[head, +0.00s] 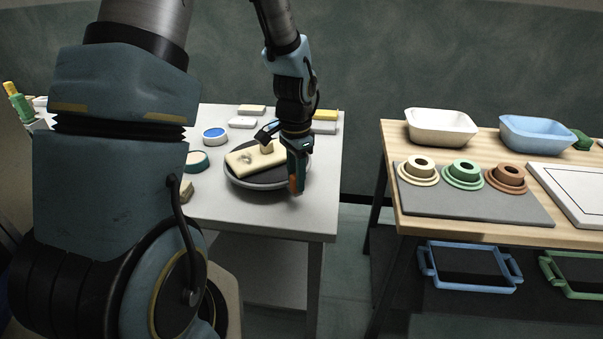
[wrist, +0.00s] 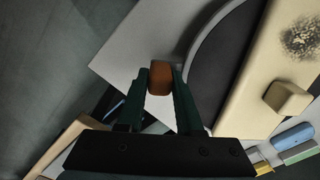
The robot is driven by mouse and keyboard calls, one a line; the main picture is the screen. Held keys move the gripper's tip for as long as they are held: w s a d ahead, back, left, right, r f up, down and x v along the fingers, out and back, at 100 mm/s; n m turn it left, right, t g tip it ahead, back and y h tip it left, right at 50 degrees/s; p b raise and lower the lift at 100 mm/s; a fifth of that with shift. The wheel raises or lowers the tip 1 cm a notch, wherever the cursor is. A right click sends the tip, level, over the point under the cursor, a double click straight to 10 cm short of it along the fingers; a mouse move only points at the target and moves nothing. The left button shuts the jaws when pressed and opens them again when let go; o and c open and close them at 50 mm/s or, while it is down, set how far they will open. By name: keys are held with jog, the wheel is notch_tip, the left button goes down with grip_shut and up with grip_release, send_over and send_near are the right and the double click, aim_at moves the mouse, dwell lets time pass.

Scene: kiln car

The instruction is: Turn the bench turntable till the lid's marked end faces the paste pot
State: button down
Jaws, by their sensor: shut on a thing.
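The bench turntable (head: 268,184) is a dark disc with a grey rim near the right end of the grey bench; it also shows in the wrist view (wrist: 218,62). The cream lid (head: 240,166) lies on it, with a raised knob and a dark speckled mark on its left end in the head view. My gripper (head: 296,184) points down at the turntable's right front edge. In the wrist view its fingers (wrist: 160,82) are shut on an orange-brown peg (wrist: 161,76) beside the rim. Two round pots stand left of the turntable, one blue-topped (head: 214,135) and one teal-sided (head: 196,161); I cannot tell which holds paste.
Several pale and yellow blocks (head: 251,110) lie along the back of the bench. A brown block (head: 186,190) lies at the left front. Across a gap on the right, a wooden table (head: 465,233) holds basins, ringed pieces and a framed board.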

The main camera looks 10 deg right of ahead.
jog(key=shift+s+a+r+m+p, duration=0.15)
jog(key=shift+a+m+p, duration=0.1)
jog(key=shift+a+m, duration=0.35)
jog(key=shift+s+a+f+m+p, duration=0.1)
jog(key=shift+a+m+p, duration=0.25)
jog(key=shift+a, duration=0.35)
jog(key=shift+s+a+r+m+p, duration=0.1)
jog(key=shift+s+a+m+p, duration=0.05)
jog(key=shift+a+m, duration=0.45)
jog(key=shift+a+m+p, duration=0.85)
jog(key=shift+a+m, duration=0.2)
jog(key=shift+a, duration=0.6)
jog(key=shift+w+a+m+p, duration=0.2)
jog(key=shift+a+m+p, duration=0.25)
jog(key=shift+a+m, duration=0.35)
jog(key=shift+w+a+p, duration=0.15)
jog(key=shift+a+p, duration=0.1)
jog(key=shift+a, duration=0.3)
jog(key=shift+w+a+p, duration=0.15)
jog(key=shift+a+p, duration=0.05)
jog(key=shift+a, duration=0.3)
jog(key=shift+a, duration=0.1)
jog(key=c, duration=0.6)
grip_release()
jog(key=shift+o, duration=0.2)
notch_tip(320, 180, up, 10)
jog(key=shift+r, duration=0.25)
